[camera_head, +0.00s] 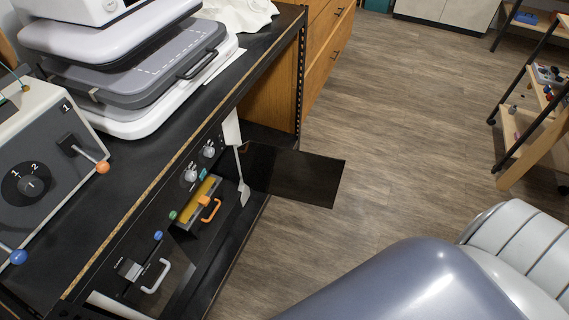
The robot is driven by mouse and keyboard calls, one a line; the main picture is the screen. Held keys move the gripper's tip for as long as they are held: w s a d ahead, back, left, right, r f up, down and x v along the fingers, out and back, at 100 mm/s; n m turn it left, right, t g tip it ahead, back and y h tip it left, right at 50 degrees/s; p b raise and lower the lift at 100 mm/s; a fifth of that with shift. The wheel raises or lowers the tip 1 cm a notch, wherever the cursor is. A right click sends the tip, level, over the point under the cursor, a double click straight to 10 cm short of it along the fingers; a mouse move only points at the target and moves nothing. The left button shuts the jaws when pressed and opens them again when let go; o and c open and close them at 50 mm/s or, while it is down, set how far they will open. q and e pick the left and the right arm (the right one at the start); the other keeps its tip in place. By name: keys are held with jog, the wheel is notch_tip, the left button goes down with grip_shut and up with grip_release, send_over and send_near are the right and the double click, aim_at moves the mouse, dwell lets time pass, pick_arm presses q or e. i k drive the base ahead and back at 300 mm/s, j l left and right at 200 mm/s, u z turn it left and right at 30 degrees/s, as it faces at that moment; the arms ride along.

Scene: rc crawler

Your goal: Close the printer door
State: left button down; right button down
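A dark, glossy flat door panel (300,178) stands swung open from the black bench unit, jutting out to the right over the floor. I take it to be the printer door. Its left edge is near the unit's front, beside a pale metal bracket (242,178). The open front of the unit (188,240) shows knobs, a yellow block with an orange handle (210,210), and a white handle (156,276) lower down. Neither of my grippers is in view, and nothing is seen touching the door.
A press-like grey and white machine (135,65) sits on the black bench top. A control box (40,165) with levers stands at the left. Wooden drawers (325,45) are behind. The wood floor (415,130) right of the door is clear up to a rack (545,120).

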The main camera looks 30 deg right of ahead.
aim_at(313, 179)
jog(key=k+u, duration=0.3)
jog(key=k+j+u, duration=0.15)
jog(key=u, duration=0.2)
jog(key=l+u, duration=0.15)
jog(key=u, duration=0.25)
jog(key=l+u, duration=0.15)
jog(key=u, duration=0.25)
jog(key=l+u, duration=0.15)
jog(key=u, duration=0.25)
jog(key=k+l+u, duration=0.1)
jog(key=u, duration=0.3)
jog(key=k+l, duration=0.2)
jog(key=l, duration=0.3)
jog(key=k+l, duration=0.2)
jog(key=l, duration=0.35)
jog(key=k+l, duration=0.2)
jog(key=l, duration=0.3)
jog(key=k+l, duration=0.2)
jog(key=l, duration=0.35)
jog(key=k+l, duration=0.2)
jog(key=l, duration=0.3)
jog(key=k+l, duration=0.15)
jog(key=l, duration=0.35)
jog(key=k+l, duration=0.2)
jog(key=l, duration=0.35)
jog(key=k+l, duration=0.2)
jog(key=l, duration=0.3)
